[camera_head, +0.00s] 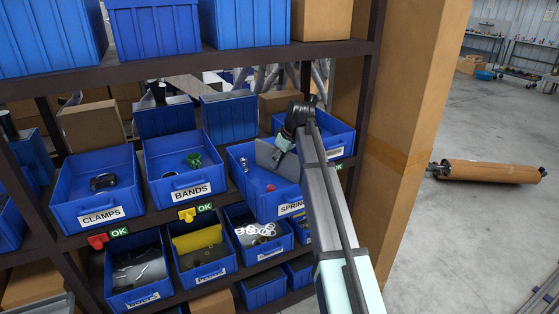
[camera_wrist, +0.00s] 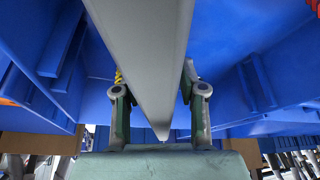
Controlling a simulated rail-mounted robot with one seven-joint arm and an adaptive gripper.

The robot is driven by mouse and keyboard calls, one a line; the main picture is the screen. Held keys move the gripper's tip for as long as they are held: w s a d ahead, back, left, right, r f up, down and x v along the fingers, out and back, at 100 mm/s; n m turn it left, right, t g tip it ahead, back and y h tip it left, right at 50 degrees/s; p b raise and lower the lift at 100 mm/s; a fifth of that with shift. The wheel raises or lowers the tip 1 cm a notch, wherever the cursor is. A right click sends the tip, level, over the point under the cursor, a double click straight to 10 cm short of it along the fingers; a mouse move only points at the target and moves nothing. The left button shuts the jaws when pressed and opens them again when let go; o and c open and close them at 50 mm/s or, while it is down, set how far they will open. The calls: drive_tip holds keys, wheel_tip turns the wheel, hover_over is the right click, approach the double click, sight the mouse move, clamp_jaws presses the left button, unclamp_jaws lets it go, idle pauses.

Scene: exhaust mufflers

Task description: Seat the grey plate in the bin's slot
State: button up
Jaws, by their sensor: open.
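The grey plate (camera_head: 277,159) stands tilted in the blue bin labelled SPRINGS (camera_head: 246,188), towards the bin's right part. My gripper (camera_head: 284,141) is at the plate's upper edge. In the wrist view the plate (camera_wrist: 140,45) runs edge-on between the two fingers of my gripper (camera_wrist: 155,88), which are open on either side of it. Ribs (camera_wrist: 62,40) on the blue bin wall show at left and right. The plate's lower edge and the slot are hidden, so I cannot tell whether it is seated.
A red piece (camera_head: 270,187) lies in the same bin. The CLAMPS bin (camera_head: 99,216) and BANDS bin (camera_head: 191,188) stand to the left. A shelf with more bins is above, and a cardboard-coloured post (camera_head: 415,90) is to the right.

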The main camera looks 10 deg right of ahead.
drive_tip(key=b+v, duration=0.3)
drive_tip(key=v, duration=0.9)
drive_tip(key=shift+r, duration=0.1)
